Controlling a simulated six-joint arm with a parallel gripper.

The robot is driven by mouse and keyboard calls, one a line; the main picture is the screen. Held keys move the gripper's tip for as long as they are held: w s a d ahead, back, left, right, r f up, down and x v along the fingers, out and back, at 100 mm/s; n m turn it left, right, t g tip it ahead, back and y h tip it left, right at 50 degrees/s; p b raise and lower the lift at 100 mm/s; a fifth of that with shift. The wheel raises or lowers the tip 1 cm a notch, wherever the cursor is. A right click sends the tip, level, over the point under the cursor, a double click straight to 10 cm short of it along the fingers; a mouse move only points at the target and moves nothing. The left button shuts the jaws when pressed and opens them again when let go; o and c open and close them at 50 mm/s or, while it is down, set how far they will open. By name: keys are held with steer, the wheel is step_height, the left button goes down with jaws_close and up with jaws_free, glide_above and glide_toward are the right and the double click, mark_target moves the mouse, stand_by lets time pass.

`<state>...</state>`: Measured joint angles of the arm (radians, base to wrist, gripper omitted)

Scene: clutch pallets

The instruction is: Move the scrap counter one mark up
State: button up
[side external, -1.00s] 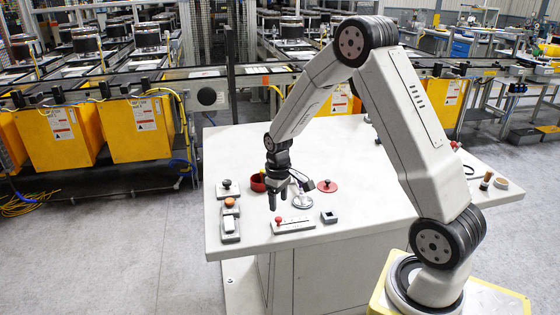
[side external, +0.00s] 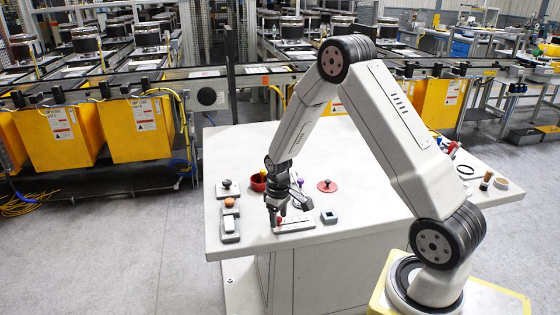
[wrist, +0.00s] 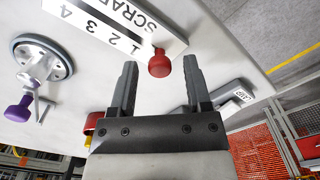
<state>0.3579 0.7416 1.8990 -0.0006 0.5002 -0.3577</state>
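The scrap counter (wrist: 112,18) is a white plate marked SCRAP with the digits 1 to 4 in a row; it also shows near the table's front edge in the side view (side external: 301,224). Its red knob (wrist: 159,63) stands just beyond the 1, on the side away from the 2; any mark beneath it is hidden. My gripper (wrist: 160,62) is open, one finger on each side of the knob, with gaps visible in the wrist view. In the side view my gripper (side external: 275,222) is low at the counter's left end and partly covers it.
A purple-knobbed dial (wrist: 38,62) and a red bowl (side external: 258,183) are close by. A lamp switch (wrist: 238,98), labelled LAMP, is on the other side. A small grey box (side external: 329,217) and a red disc (side external: 327,186) sit right of my gripper.

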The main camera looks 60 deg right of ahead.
jaws_close()
stand_by(1.2)
